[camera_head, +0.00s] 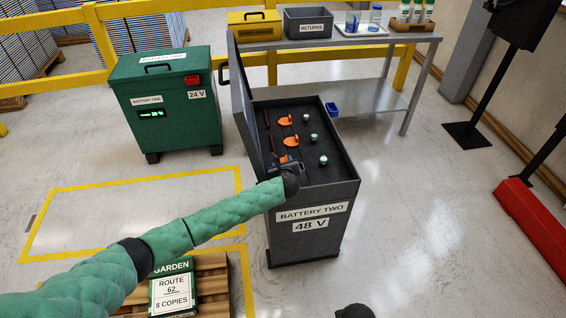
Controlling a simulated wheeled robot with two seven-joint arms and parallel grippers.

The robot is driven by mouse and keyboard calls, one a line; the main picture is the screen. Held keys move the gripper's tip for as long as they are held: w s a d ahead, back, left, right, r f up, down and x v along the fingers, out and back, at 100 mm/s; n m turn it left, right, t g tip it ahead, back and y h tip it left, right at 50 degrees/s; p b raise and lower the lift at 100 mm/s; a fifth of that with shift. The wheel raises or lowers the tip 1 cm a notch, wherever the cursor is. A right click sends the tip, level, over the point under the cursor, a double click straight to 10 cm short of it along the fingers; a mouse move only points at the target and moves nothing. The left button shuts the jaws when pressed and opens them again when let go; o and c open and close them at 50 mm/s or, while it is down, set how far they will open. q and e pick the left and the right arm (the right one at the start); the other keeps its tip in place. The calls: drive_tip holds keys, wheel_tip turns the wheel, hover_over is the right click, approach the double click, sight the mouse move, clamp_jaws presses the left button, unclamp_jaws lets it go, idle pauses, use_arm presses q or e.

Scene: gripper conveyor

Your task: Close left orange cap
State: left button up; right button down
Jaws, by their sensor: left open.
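The dark grey box labelled BATTERY TWO 48 V (310,245) stands open in the middle, its lid (242,105) raised on the left side. Inside are three orange caps in a row: a far one (285,121), a middle one (291,140) and a near one (285,159). The far and middle caps look flipped up or tilted; the near one is partly hidden by my gripper. My left gripper (283,163) is open at the near cap, over the front left of the box. Whether it touches the cap cannot be told.
Several pale green knobs (314,136) stand right of the caps. A green battery box (170,100) is at the left. A metal table (350,42) with bins and bottles stands behind. A pallet with a GARDEN package (173,290) lies front left.

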use_arm(q)
drive_tip(key=shift+c, duration=0.5)
drive_tip(key=c, duration=0.7)
drive_tip(key=shift+c, duration=0.2)
use_arm(e)
drive_tip(key=shift+s+f, duration=0.15)
drive_tip(key=shift+s, duration=0.5)
drive_tip(key=shift+w, duration=0.1)
